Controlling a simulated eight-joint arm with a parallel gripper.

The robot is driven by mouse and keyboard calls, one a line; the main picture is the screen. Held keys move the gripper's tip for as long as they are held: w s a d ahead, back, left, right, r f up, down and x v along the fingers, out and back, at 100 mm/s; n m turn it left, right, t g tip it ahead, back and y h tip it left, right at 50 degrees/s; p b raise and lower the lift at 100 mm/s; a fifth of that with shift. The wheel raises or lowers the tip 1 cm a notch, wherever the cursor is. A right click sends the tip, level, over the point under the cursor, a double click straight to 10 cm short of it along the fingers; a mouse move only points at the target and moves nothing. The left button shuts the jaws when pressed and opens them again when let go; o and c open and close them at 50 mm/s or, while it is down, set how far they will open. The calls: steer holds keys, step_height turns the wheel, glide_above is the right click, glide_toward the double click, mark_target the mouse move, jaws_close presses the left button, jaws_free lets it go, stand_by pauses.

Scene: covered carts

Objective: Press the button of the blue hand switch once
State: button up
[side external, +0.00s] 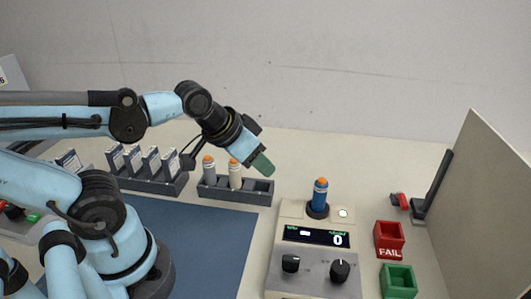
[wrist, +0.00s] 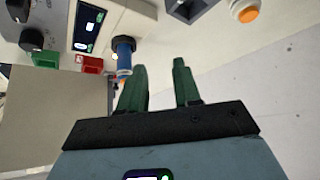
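The blue hand switch (side external: 320,193) is a blue cylinder with an orange button on top. It stands upright in a dark round holder on the grey control box (side external: 313,262). It also shows in the wrist view (wrist: 124,53), left of my fingers, with its orange end partly hidden behind the left finger. My gripper (side external: 263,164) has green fingers and is up and left of the blue switch, apart from it, beside the rack of white switches. In the wrist view my gripper (wrist: 160,65) is open with nothing between the fingers.
A dark rack (side external: 236,193) holds two white switches with orange buttons and has an empty slot. The control box has a display (side external: 318,236) reading 0, knobs and a small lamp (side external: 343,213). Red (side external: 389,239) and green (side external: 398,281) bins and a panel (side external: 478,200) stand at right.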

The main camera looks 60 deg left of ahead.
jaws_close()
stand_by(1.4)
